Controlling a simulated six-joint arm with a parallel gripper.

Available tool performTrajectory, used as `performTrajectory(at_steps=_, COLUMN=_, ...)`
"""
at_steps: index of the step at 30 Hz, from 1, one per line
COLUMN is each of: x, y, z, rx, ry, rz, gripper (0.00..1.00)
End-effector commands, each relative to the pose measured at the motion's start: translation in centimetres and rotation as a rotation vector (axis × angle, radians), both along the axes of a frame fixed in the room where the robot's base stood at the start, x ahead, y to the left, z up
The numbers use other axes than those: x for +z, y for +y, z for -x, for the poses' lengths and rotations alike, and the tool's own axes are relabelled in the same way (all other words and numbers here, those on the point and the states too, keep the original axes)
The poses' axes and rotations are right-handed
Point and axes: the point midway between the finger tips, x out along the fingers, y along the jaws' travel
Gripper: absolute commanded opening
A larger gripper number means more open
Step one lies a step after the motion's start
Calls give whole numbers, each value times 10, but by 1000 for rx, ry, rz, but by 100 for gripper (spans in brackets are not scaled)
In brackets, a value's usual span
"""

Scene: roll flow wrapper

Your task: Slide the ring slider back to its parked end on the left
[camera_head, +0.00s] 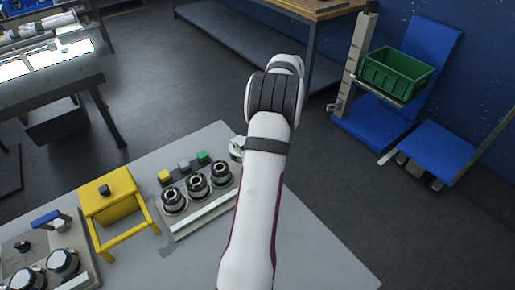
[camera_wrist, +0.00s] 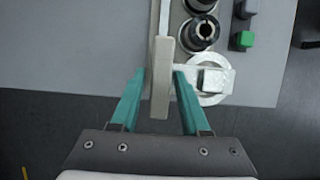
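The ring slider shows in the wrist view as a white ring (camera_wrist: 222,77) with a square block in it. A pale plate runs from the ring towards an upright beige bar (camera_wrist: 161,90), which looks like its handle. My gripper (camera_wrist: 159,74) has its two teal fingers on either side of this bar. A gap shows at the left finger; the right finger is very close to the bar, and I cannot tell if it touches. In the head view the ring (camera_head: 236,146) is at the right end of the grey station (camera_head: 204,214), partly hidden by my arm, which also hides my gripper.
Several black round sockets (camera_head: 197,184) stand in a row on the station, with yellow, grey and green blocks (camera_head: 203,157) behind. A yellow stand (camera_head: 110,196) is left of it. The table's (camera_head: 320,245) right side is bare. A green crate (camera_head: 396,75) is far off.

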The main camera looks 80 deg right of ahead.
Motion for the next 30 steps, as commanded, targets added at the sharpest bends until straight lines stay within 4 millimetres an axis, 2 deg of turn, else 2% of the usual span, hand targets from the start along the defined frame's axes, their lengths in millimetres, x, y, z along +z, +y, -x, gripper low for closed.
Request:
performTrajectory(at_steps=11, x=3, y=0, z=-1, rx=-1, ry=-3, rz=-4, gripper=57)
performTrajectory(at_steps=14, x=17, y=-5, z=4, rx=-2, ry=-3, rz=-1, gripper=57)
performTrajectory(at_steps=21, x=77, y=-23, z=22, rx=-2, ry=-1, rz=1, gripper=57)
performTrajectory(at_steps=24, x=96, y=-28, z=28, rx=-1, ry=0, rz=-1, gripper=57)
performTrajectory(at_steps=30, x=110, y=-31, z=31, rx=-1, ry=-3, rz=-3, gripper=57)
